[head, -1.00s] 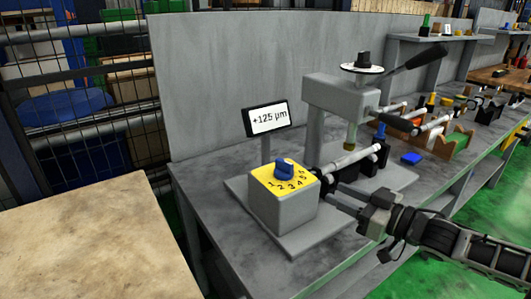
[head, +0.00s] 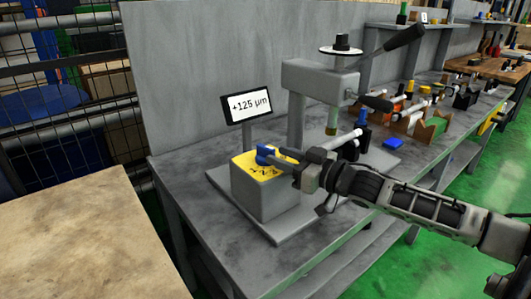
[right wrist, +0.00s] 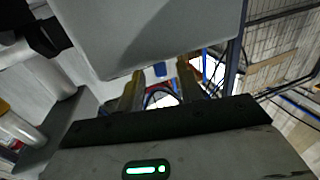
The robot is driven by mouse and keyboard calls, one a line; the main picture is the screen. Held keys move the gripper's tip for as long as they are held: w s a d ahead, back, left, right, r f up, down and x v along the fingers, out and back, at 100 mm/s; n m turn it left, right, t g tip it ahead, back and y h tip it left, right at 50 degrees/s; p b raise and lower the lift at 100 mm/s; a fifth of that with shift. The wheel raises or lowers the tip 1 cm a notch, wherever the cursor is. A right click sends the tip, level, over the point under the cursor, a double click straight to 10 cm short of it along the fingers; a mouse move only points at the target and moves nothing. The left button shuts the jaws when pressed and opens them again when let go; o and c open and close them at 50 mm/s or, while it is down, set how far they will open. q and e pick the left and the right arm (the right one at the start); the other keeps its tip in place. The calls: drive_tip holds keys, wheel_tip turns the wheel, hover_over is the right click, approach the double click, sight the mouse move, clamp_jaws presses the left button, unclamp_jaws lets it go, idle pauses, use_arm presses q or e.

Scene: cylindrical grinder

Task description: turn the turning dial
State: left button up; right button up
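The turning dial is a blue knob (head: 265,153) on the yellow numbered top (head: 243,163) of a grey box (head: 262,193). My right gripper (head: 282,160) comes in from the right at the height of the knob and hides part of the numbers. In the right wrist view its two fingers (right wrist: 160,82) are apart, with a small blue piece of the knob (right wrist: 160,69) showing between and beyond the tips. Whether the fingers touch the knob I cannot tell. My left gripper is not in view.
A small display (head: 247,105) reading +125 µm stands behind the box. A grey press-like stand (head: 318,78) with a black-handled lever rises to the right. Several parts in holders line the grey bench (head: 190,165) farther right. A bare table (head: 75,235) is at the left.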

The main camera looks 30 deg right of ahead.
sight(274, 154)
drive_tip(key=shift+x, duration=2.65)
clamp_jaws()
